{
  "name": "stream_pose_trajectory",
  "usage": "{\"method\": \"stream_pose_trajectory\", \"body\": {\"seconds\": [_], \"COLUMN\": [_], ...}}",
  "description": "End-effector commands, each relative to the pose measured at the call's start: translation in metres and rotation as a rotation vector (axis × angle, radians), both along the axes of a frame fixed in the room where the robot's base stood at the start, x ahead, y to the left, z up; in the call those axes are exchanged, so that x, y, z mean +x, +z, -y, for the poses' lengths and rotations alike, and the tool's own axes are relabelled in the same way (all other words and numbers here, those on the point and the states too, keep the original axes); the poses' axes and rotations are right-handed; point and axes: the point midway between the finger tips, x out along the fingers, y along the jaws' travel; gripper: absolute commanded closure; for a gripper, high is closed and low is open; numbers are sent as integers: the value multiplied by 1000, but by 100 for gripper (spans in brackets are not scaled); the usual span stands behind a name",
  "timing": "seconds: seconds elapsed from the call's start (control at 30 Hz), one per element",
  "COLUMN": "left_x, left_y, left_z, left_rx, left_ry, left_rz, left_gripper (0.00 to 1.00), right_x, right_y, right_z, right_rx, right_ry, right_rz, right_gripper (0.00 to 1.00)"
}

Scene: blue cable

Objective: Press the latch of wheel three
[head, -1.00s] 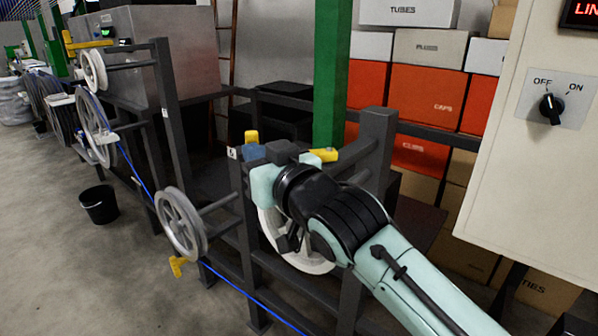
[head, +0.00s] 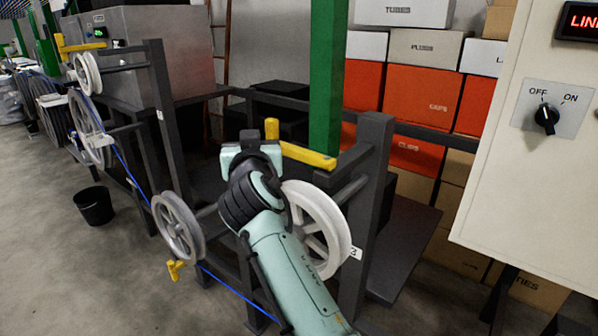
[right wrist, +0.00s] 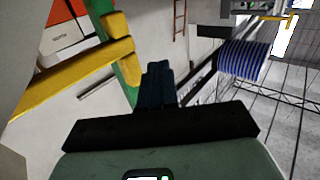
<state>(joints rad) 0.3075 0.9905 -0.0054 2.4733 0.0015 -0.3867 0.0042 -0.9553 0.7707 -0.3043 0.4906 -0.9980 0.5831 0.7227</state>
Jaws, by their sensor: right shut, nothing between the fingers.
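Wheel three (head: 342,225) is the white spoked wheel beside the tag "3", partly hidden behind my right arm. Its yellow latch bar (head: 308,155) runs above the wheel, with a short yellow upright end (head: 271,129). My right gripper (head: 250,138) is at the left end of the bar; its fingers are hard to make out in the head view. In the right wrist view, the fingers (right wrist: 157,76) are shut and empty. The yellow bar (right wrist: 75,77) lies to their left there, with a visible gap. My left gripper is not in view.
A grey wheel (head: 178,228) with a yellow latch (head: 175,270) and blue cable (head: 236,290) is to the left. A dark post (head: 372,200) and green column (head: 326,80) stand close by. A control box (head: 520,150) is at right. Open floor lies left.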

Motion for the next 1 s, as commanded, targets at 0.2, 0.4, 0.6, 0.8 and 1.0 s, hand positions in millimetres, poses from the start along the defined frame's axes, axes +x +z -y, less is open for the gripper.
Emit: {"method": "stream_pose_trajectory", "body": {"seconds": [0.2, 0.4, 0.6, 0.8, 1.0], "left_x": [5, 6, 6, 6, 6], "left_y": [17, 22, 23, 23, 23], "left_z": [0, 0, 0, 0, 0], "left_rx": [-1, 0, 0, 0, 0], "left_ry": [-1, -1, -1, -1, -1], "left_rz": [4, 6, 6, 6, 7], "left_gripper": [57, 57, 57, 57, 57], "right_x": [15, 23, 25, 25, 25], "right_y": [4, 3, 2, 2, 2], "right_z": [5, 6, 7, 7, 8], "right_rx": [1, 1, 1, 1, 2], "right_ry": [-60, -58, -58, -58, -58], "right_rz": [5, 5, 5, 4, 4], "right_gripper": [100, 100, 100, 100, 100]}}
